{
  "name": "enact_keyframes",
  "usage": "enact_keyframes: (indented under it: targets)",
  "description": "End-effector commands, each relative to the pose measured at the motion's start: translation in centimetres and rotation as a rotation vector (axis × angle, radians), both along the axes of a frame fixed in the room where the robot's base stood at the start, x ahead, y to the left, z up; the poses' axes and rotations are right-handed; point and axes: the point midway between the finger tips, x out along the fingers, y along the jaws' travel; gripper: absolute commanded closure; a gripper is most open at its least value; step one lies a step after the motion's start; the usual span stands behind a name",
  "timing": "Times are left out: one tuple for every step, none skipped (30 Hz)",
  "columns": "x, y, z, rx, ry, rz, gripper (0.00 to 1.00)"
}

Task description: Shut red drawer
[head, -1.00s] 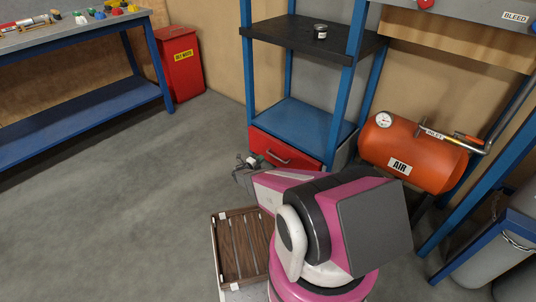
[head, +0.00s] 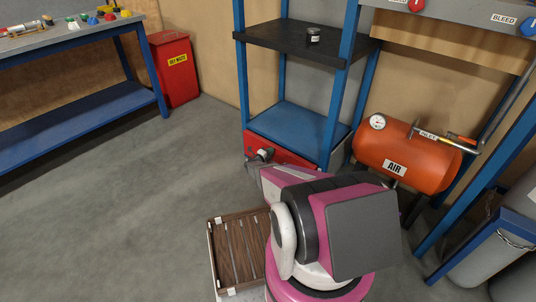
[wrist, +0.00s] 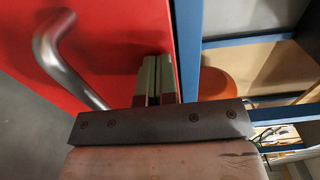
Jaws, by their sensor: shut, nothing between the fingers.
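The red drawer (head: 292,157) sits under the blue bottom shelf of the rack. Its front is partly hidden by my arm in the head view. In the wrist view the red drawer front (wrist: 115,45) fills the upper left, with its curved metal handle (wrist: 68,62) to the left of my fingers. My gripper (head: 258,156) is at the drawer front. In the wrist view my gripper (wrist: 157,68) is shut and empty, with its fingertips at the red face near its right edge. I cannot tell whether they touch, or how far the drawer stands out.
A blue rack post (wrist: 187,50) stands just right of the fingers. An orange air tank (head: 405,157) is right of the rack. The floor at left is clear.

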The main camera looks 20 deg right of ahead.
Motion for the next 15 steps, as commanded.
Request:
enact_keyframes:
  targets:
    - [0.0, 0.0, 0.0, 0.000, 0.000, 0.000, 1.00]
    - [0.0, 0.0, 0.0, 0.000, 0.000, 0.000, 1.00]
    - [0.0, 0.0, 0.0, 0.000, 0.000, 0.000, 1.00]
    - [0.0, 0.0, 0.0, 0.000, 0.000, 0.001, 1.00]
    - [0.0, 0.0, 0.0, 0.000, 0.000, 0.001, 1.00]
    - [0.0, 0.0, 0.0, 0.000, 0.000, 0.001, 1.00]
    - [0.0, 0.0, 0.0, 0.000, 0.000, 0.001, 1.00]
    - [0.0, 0.0, 0.0, 0.000, 0.000, 0.001, 1.00]
    - [0.1, -0.1, 0.0, 0.000, 0.000, 0.000, 1.00]
    - [0.2, -0.2, 0.0, 0.000, 0.000, 0.000, 1.00]
    - [0.3, -0.4, 0.0, 0.000, 0.000, 0.000, 1.00]
    - [0.6, -0.8, -0.1, 0.000, 0.000, 0.000, 1.00]
    - [0.9, -1.1, -0.1, 0.000, 0.000, 0.000, 1.00]
    - [1.2, -1.5, -0.1, 0.000, 0.000, 0.000, 1.00]
    - [1.6, -2.1, -0.1, 0.000, 0.000, 0.000, 1.00]
